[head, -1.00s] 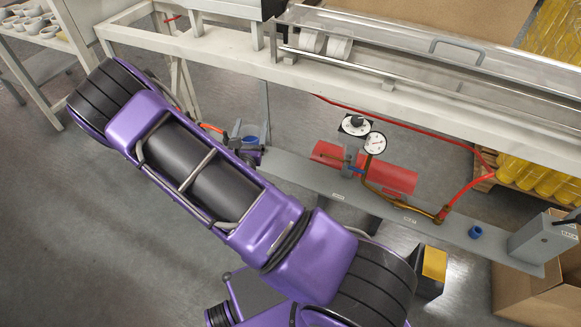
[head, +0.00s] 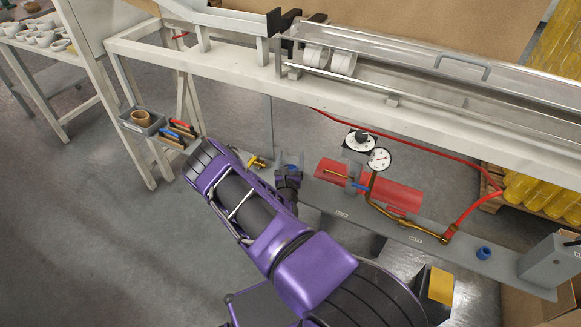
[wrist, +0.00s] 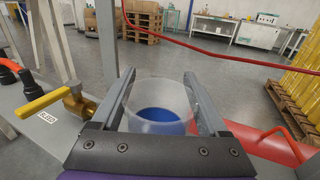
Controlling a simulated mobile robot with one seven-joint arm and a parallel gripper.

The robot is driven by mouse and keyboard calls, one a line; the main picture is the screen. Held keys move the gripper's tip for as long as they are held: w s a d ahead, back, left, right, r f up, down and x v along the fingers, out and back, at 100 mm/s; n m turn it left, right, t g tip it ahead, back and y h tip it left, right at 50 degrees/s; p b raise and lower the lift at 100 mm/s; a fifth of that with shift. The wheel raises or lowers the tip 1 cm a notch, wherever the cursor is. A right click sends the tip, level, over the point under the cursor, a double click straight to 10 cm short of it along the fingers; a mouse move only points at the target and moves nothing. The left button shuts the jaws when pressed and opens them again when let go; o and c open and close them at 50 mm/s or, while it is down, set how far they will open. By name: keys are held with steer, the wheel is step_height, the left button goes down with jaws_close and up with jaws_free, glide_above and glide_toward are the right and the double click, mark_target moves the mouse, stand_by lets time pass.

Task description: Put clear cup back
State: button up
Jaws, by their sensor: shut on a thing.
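The clear cup (wrist: 160,92) is a see-through, round, upright cup between the two fingers of my gripper (wrist: 158,95) in the wrist view. My gripper is shut on its sides. A blue round shape (wrist: 157,115) shows low within it; I cannot tell whether it is part of the cup or lies beneath it. In the head view my gripper (head: 289,166) is over the left part of the grey shelf (head: 335,200), beyond my purple arm. The cup is small and hard to make out there. I cannot tell whether it touches the shelf.
A brass valve with a yellow handle (wrist: 45,103) is close left of my gripper. A red cylinder with gauges (head: 385,190) is close right. A blue ring-like piece (head: 483,253) sits farther right on the shelf. The white machine frame (head: 400,110) runs behind and above.

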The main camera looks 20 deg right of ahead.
mark_target(291, 165)
steer(key=shift+f+b, duration=0.35)
steer(key=shift+f, duration=1.3)
steer(key=shift+f, duration=0.25)
steer(key=o, duration=1.4)
steer(key=shift+r, duration=0.1)
steer(key=shift+r, duration=0.1)
steer(key=shift+s+a+r, duration=0.1)
steer(key=shift+s, duration=0.1)
steer(key=p+v, duration=0.1)
steer(key=v, duration=1)
steer(key=shift+s+a+p, duration=0.15)
steer(key=shift+s+p, duration=0.2)
